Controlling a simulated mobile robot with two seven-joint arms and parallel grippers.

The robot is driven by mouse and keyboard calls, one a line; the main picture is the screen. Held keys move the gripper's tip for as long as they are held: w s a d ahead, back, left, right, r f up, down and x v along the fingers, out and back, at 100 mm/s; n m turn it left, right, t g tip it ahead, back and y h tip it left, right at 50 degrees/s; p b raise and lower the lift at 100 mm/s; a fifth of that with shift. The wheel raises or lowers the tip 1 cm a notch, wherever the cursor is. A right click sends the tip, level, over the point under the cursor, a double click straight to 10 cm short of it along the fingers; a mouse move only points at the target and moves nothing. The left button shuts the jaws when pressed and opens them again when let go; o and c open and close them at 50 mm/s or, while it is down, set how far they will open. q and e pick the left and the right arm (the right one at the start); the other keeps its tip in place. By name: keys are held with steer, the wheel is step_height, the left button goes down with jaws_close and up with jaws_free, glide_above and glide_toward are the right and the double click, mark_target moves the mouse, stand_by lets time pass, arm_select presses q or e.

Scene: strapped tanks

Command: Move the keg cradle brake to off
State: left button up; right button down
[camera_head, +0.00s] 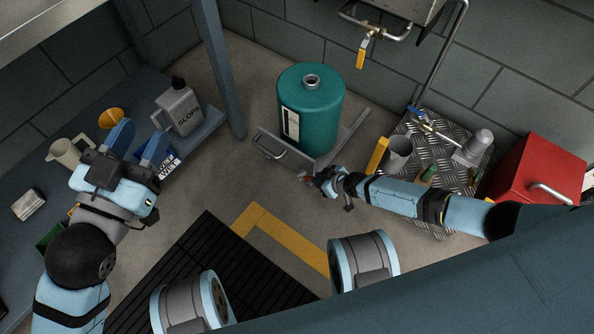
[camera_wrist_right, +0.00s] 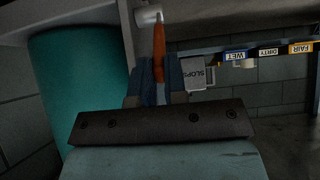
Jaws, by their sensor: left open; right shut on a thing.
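The teal keg (camera_head: 318,125) stands upright on its grey metal cradle (camera_head: 284,151), which has a bar handle at the front. In the right wrist view the keg (camera_wrist_right: 80,85) fills the left side. My right gripper (camera_head: 315,180) is low at the cradle's front right corner. It is shut on an orange brake lever (camera_wrist_right: 159,50), which rises from between the fingers toward a pale round hub. My left gripper (camera_head: 137,142) is open and empty over the blue bench, far from the keg.
The blue bench (camera_head: 205,131) on the left holds a grey SLOPS jug (camera_head: 178,108), a yellow funnel (camera_head: 111,118) and a beige pitcher (camera_head: 66,153). A red box (camera_head: 538,170) and a metal tread plate (camera_head: 445,130) lie right. Floor left of the cradle is clear.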

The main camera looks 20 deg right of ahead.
steer(key=shift+s+d+f, duration=0.2)
steer(key=shift+s+f, duration=0.05)
steer(key=shift+s+f, duration=0.1)
steer(key=shift+f, duration=0.1)
steer(key=c, duration=1.1)
jaws_free()
steer(key=shift+f, duration=0.1)
arm_select(q)
steer(key=shift+s+d+f+n+g+y+p, duration=0.2)
steer(key=shift+s+d+n+g+p, duration=0.2)
steer(key=shift+n+p, duration=0.45)
steer(key=shift+s+d+f+n+g+y+p, duration=0.3)
steer(key=shift+s+n+p, duration=0.25)
steer(key=shift+p, duration=0.65)
steer(key=shift+s+d+f+n+g+y+p, duration=0.1)
steer(key=shift+s+d+f+n+g+p, duration=0.1)
steer(key=shift+s+n+g+p, duration=0.45)
arm_select(e)
steer(key=shift+s+d+r+p, duration=0.1)
steer(key=shift+s+d+r, duration=0.3)
steer(key=shift+r, duration=0.65)
steer(key=shift+s+d+r+p, duration=0.15)
steer(key=shift+s+d+r, duration=0.25)
steer(key=shift+r, duration=0.65)
steer(key=shift+s+d+r+p, duration=0.1)
steer(key=shift+s+d+r, duration=0.25)
steer(key=shift+r, duration=0.7)
